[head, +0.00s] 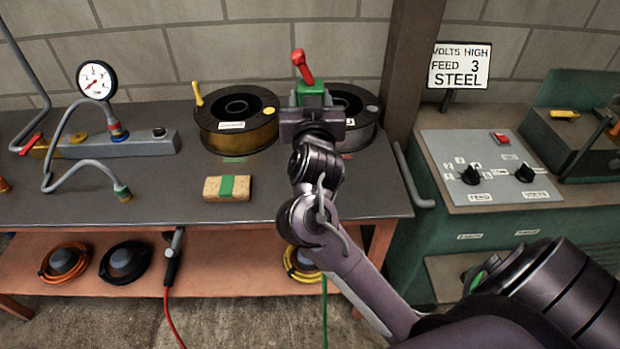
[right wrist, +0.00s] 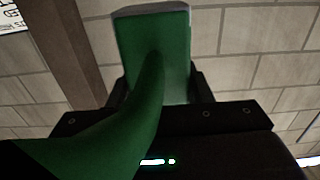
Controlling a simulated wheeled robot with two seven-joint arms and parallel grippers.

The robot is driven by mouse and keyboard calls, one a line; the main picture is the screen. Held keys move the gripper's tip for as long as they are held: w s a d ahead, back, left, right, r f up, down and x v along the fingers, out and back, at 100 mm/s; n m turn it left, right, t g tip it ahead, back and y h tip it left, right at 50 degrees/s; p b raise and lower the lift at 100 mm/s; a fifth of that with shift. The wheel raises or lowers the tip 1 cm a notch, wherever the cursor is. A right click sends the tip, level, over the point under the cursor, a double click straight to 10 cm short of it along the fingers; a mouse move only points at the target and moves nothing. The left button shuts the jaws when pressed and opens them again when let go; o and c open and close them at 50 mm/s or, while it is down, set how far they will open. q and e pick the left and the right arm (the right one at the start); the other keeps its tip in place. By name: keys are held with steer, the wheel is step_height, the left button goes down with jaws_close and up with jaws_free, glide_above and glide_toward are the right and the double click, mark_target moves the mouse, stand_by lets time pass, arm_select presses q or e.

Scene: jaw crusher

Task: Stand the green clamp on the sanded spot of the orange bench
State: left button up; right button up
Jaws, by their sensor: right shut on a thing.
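The green clamp (head: 311,90) with a red handle (head: 302,66) is upright in my right gripper (head: 312,106), which is shut on it. It is in front of the back wall, toward the back edge of the orange bench (head: 180,237). In the right wrist view the green clamp body (right wrist: 155,40) stands between the fingers, and a green cable (right wrist: 130,130) runs down from it. The bench has a dark top (head: 130,185). I cannot make out a sanded spot; my arm covers part of the top. My left gripper is out of view.
Two wire spools, a gold one (head: 210,140) and a grey one (head: 362,135), flank my gripper. A cork block (head: 238,188) with a green strip lies in front. A gauge and hoses (head: 97,80) stand at left, a green machine (head: 480,225) at right.

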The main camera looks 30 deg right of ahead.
step_height(320, 180, down, 18)
steer(key=shift+r+b, duration=0.15)
steer(key=shift+b, duration=0.85)
steer(key=shift+f, duration=0.25)
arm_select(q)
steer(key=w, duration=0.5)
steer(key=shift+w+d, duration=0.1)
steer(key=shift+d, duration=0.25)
arm_select(e)
steer(key=o, duration=1.3)
steer(key=shift+f, duration=0.1)
steer(key=shift+s+a, duration=0.1)
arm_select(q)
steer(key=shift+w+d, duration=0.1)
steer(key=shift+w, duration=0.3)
arm_select(e)
steer(key=v, duration=1.2)
